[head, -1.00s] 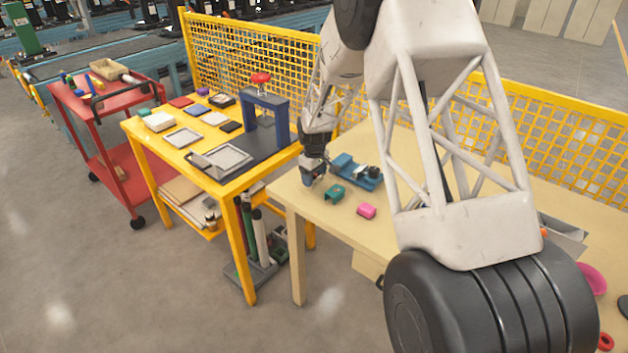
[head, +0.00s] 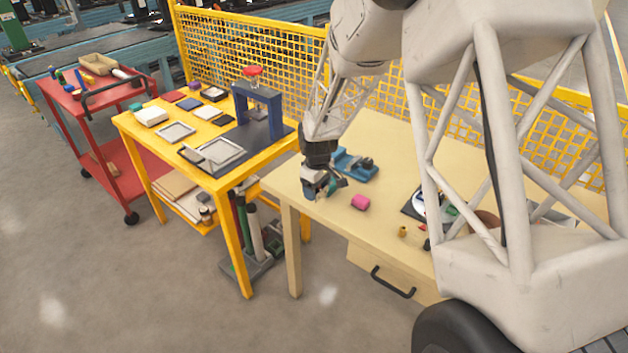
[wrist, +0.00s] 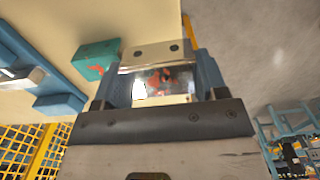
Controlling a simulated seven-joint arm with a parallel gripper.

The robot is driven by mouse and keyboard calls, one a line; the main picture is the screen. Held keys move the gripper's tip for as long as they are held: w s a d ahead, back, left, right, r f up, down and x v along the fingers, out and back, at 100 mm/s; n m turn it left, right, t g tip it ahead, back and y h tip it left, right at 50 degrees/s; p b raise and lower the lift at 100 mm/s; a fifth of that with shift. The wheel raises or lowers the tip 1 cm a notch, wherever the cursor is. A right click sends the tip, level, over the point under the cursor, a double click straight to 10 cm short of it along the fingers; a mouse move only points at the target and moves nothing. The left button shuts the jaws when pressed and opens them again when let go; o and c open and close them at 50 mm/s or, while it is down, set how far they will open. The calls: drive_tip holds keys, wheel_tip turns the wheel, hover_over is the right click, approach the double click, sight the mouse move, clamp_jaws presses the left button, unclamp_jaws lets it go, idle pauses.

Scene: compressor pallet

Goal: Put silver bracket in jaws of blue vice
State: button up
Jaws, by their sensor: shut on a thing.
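My gripper (wrist: 163,82) has two blue fingers and is shut on the silver bracket (wrist: 150,52), a shiny plate with two holes. In the head view my gripper (head: 317,192) is low over the left end of the beige table, and the bracket is too small to tell there. The blue vice (head: 357,167) stands on the table behind and to the right of the gripper, apart from it. Part of the vice shows at the left of the wrist view (wrist: 58,105). Its jaw gap cannot be made out clearly.
A teal block (wrist: 95,58) lies close beside the gripper, mostly hidden in the head view. A yellow table (head: 187,157) stands to the left.

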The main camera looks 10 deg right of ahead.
drive_tip(key=shift+s+d+r, duration=0.15)
drive_tip(key=shift+s, duration=1.2)
drive_tip(key=shift+w+d, duration=0.1)
drive_tip(key=w+d, duration=0.2)
drive_tip(key=d, duration=0.1)
drive_tip(key=w+d+r, duration=0.1)
drive_tip(key=w+d, duration=0.1)
drive_tip(key=d, duration=0.2)
drive_tip(key=w+d, duration=0.2)
drive_tip(key=d, duration=0.2)
drive_tip(key=shift+w+d+r, duration=0.25)
drive_tip(key=shift+r, duration=0.1)
drive_tip(key=shift+w, duration=0.1)
hover_over(345, 161)
drive_tip(key=shift+f, duration=0.75)
drive_tip(key=shift+f, duration=1.75)
